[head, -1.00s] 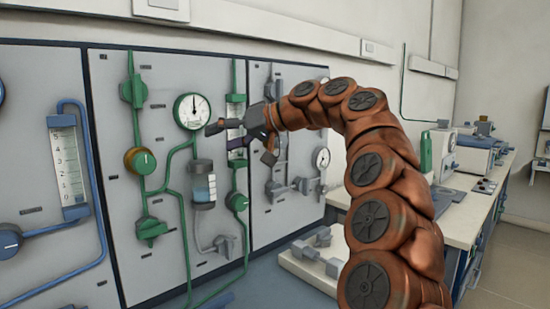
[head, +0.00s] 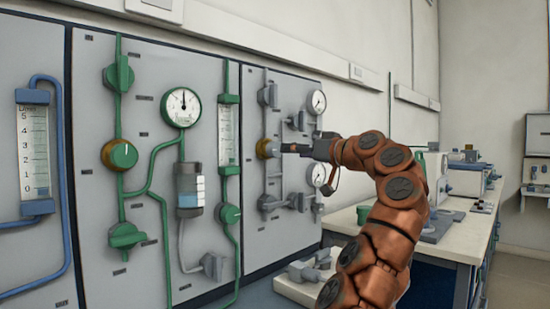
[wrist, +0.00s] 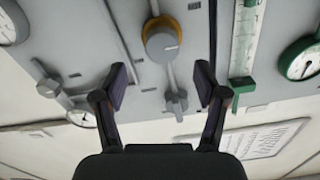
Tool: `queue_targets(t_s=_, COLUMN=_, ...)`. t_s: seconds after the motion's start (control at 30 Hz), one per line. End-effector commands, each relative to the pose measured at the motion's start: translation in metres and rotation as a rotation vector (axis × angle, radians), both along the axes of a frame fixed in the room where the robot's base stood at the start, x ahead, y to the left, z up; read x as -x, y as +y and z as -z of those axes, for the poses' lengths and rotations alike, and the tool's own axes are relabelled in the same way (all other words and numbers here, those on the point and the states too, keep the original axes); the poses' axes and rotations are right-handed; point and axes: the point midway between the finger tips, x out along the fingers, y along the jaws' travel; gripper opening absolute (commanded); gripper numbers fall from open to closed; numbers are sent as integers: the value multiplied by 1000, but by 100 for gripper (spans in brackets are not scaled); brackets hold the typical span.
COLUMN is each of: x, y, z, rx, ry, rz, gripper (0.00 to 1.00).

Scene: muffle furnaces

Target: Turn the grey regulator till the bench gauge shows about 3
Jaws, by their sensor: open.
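The grey regulator (head: 264,148), a round grey knob with a brass-coloured collar, is on the grey line of the right panel. It also shows in the wrist view (wrist: 160,42), top centre. My gripper (head: 285,148) is at its right in the head view and partly overlaps it. In the wrist view my gripper (wrist: 160,75) is open and empty, with the knob beyond and between its fingertips. Two white gauges are right of the regulator, an upper one (head: 317,102) and a lower one (head: 316,175). I cannot tell which is the bench gauge, and their readings are too small.
A green-rimmed gauge (head: 182,107) and a green regulator (head: 119,155) are on the middle panel. Grey valve handles (head: 268,95) stick out around the regulator, one below it (head: 268,203). A bench (head: 460,240) with equipment stands at the right.

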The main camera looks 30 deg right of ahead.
Motion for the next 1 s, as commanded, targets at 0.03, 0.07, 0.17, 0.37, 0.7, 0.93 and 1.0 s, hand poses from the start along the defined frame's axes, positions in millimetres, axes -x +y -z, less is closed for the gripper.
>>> queue_targets(t_s=0.03, x=-4, y=2, z=0, rx=2, ry=0, rz=-2, gripper=72)
queue_targets(t_s=0.07, x=-7, y=3, z=0, rx=2, ry=0, rz=-3, gripper=72)
queue_targets(t_s=0.17, x=-20, y=7, z=1, rx=0, ry=3, rz=-7, gripper=72)
queue_targets(t_s=0.37, x=-47, y=13, z=0, rx=-2, ry=1, rz=-5, gripper=72)
queue_targets(t_s=0.7, x=-72, y=17, z=-1, rx=0, ry=0, rz=-1, gripper=72)
queue_targets(t_s=0.93, x=-74, y=18, z=0, rx=-1, ry=0, rz=-2, gripper=72)
queue_targets(t_s=1.0, x=-74, y=18, z=0, rx=-1, ry=0, rz=-2, gripper=71)
